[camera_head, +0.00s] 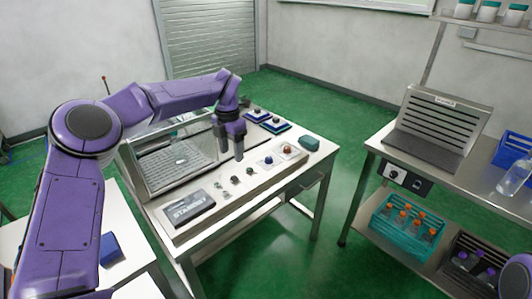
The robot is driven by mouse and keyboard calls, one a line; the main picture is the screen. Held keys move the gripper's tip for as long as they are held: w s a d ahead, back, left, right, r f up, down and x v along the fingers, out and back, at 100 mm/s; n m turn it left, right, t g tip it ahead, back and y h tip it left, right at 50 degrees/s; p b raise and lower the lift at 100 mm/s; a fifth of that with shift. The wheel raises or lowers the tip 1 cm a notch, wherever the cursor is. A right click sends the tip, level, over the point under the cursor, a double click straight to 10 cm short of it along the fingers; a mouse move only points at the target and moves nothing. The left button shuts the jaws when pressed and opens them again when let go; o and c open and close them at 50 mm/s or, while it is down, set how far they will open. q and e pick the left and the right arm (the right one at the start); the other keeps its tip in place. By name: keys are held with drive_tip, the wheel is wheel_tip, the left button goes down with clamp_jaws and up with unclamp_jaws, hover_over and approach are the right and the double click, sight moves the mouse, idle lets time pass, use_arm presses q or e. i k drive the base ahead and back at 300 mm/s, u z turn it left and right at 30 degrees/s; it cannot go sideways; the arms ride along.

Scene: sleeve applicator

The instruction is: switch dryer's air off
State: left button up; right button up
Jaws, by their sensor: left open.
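A sloped, slotted metal unit (440,118) with a small label stands on the right bench; it looks like the dryer, but I cannot read the label. A black-and-white control box (403,178) with a round dial and another control is on the bench front below it. The switch position is too small to tell. My left gripper (231,150) is open and empty, pointing down above the control panel (233,190) of the machine on the left table, far from the control box. My right gripper is out of view; only a purple part of mine shows at the lower right corner.
The left machine has a clear-walled tray, a display (188,210), several knobs and buttons. A teal crate (409,225) with orange-capped bottles and a dark crate (470,260) sit on the right bench's lower shelf. Green floor lies clear between the tables.

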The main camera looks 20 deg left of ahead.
sight(268, 161)
drive_tip(key=i, duration=0.85)
drive_tip(key=z, duration=0.05)
